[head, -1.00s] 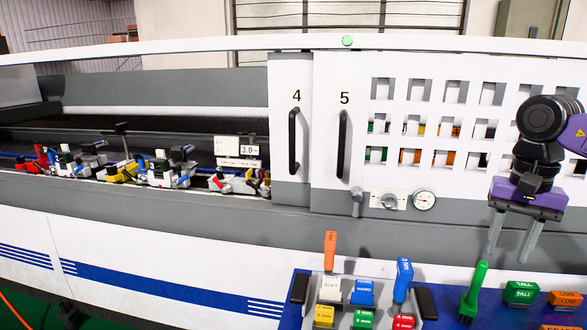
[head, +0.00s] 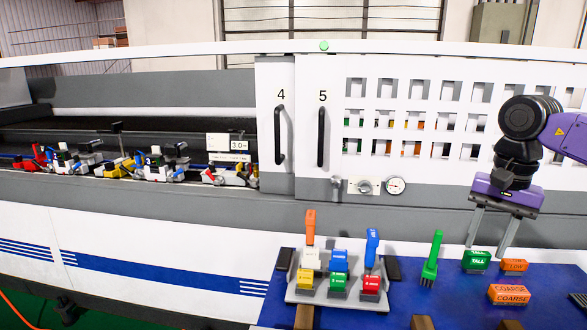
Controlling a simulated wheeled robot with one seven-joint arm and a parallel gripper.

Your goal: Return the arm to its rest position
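My gripper (head: 490,244) is at the right of the head view, pointing down above the blue table top. Its two grey fingers are apart with nothing between them. The fingertips are near the green TALL block (head: 476,261), which stands just below them in the picture; I cannot tell the exact gap. My purple arm reaches in from the right edge, bent at a black joint.
A grey tray (head: 327,297) with coloured blocks and upright orange and blue handles stands on the blue table (head: 453,307). A green brush (head: 432,258) stands beside it. Orange blocks (head: 509,295) lie at right. The white machine with doors 4 (head: 279,95) and 5 (head: 321,85) stands behind.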

